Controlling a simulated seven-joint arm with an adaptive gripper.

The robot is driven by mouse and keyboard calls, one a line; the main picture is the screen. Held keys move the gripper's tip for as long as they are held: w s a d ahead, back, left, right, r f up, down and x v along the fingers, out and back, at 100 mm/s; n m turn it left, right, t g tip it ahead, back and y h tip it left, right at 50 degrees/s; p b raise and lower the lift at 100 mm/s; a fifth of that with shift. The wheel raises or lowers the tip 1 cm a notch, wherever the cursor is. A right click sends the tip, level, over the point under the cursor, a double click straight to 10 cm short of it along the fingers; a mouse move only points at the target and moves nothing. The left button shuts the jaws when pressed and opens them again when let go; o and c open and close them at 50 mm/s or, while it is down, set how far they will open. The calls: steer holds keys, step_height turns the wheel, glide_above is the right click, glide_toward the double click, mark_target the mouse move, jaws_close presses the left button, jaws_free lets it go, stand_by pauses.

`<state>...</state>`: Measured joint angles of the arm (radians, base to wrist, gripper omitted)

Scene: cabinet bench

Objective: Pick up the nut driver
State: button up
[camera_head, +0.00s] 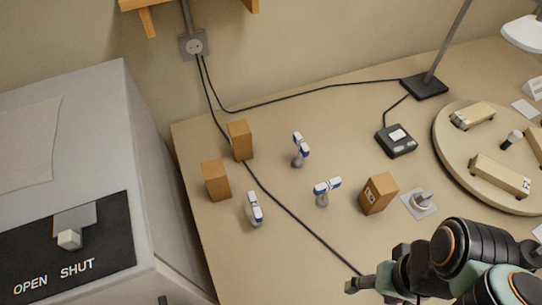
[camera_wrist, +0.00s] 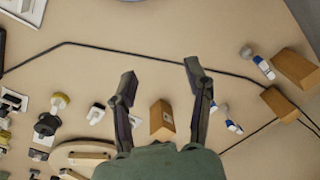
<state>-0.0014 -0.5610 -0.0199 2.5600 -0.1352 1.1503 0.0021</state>
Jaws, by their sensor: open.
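I cannot tell for certain which thing is the nut driver. A small dark-handled piece with a pale end (camera_head: 511,139) lies on the round board at the right in the head view. Three blue-and-white pieces with grey round ends stand on the bench: one at the back (camera_head: 301,149), one in the middle (camera_head: 325,191), one at the front left (camera_head: 254,209). My gripper (camera_wrist: 159,69) is open and empty above the bench; its fingers are spread with bare bench between the tips.
A brown box with a label (camera_head: 378,194) stands beside a pale plate with a grey knob (camera_head: 421,203). Two brown boxes (camera_head: 240,140) (camera_head: 216,181) stand left. A black cable (camera_head: 293,215) crosses the bench. The round board (camera_head: 447,151) carries several blocks. A grey cabinet (camera_head: 95,120) is at left.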

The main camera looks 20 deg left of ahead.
steer(key=w+a+r+t, duration=0.2)
steer(key=w+r+t, duration=0.15)
steer(key=w, duration=0.85)
steer(key=n+g, duration=0.3)
steer(key=n, duration=0.4)
glide_above(255, 204)
steer(key=shift+h, duration=0.4)
step_height(255, 204, down, 15)
steer(key=shift+w+r, duration=0.15)
steer(key=shift+r, duration=0.05)
steer(key=shift+s+a+f, duration=0.1)
steer(key=shift+s+f, duration=0.1)
steer(key=shift+f, duration=0.1)
step_height(255, 204, down, 6)
jaws_close()
